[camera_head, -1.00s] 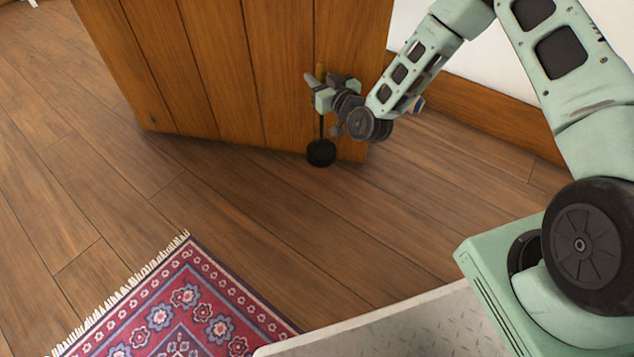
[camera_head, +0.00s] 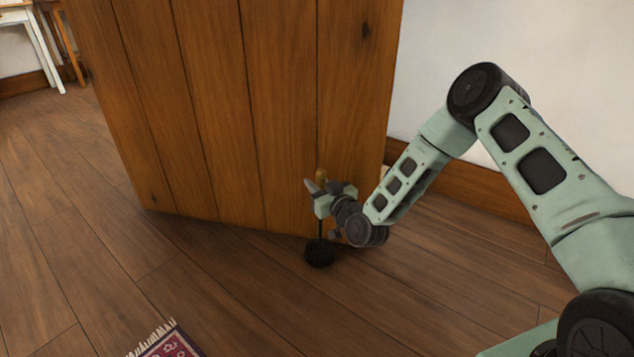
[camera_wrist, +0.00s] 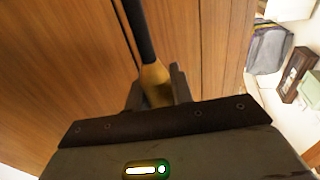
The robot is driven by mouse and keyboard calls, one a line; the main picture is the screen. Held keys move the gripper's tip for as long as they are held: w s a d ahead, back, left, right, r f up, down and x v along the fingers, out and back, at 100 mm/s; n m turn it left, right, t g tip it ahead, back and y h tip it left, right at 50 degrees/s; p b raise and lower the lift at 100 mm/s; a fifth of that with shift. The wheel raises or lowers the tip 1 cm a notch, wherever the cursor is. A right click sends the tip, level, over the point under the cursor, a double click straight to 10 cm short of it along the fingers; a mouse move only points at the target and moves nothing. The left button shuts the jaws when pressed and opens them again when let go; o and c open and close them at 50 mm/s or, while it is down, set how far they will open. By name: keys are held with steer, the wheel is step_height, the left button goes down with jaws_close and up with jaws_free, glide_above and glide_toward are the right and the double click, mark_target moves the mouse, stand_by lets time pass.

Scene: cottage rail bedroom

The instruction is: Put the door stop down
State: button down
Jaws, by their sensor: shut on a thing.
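The door stop has a round dark base (camera_head: 320,253), a thin dark upright rod and a yellowish handle top. It stands upright in front of the wooden door's lower edge in the head view, its base at floor level as far as I can tell. My gripper (camera_head: 320,192) is shut on it near the top of the rod. In the wrist view, the yellowish handle of the door stop (camera_wrist: 154,78) sits between my two fingers (camera_wrist: 157,92), with a dark part beyond it. The fingers partly hide the handle.
The plank door (camera_head: 230,110) stands directly behind the door stop. A patterned rug (camera_head: 170,345) lies at the lower left, and bare wooden floor (camera_head: 110,240) is open to the left. White wall is on the right. The wrist view shows a grey backpack (camera_wrist: 268,48).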

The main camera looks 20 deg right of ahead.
steer(key=shift+f+b, duration=0.45)
steer(key=shift+f, duration=0.65)
steer(key=c, duration=1.2)
jaws_free()
steer(key=shift+f, duration=0.1)
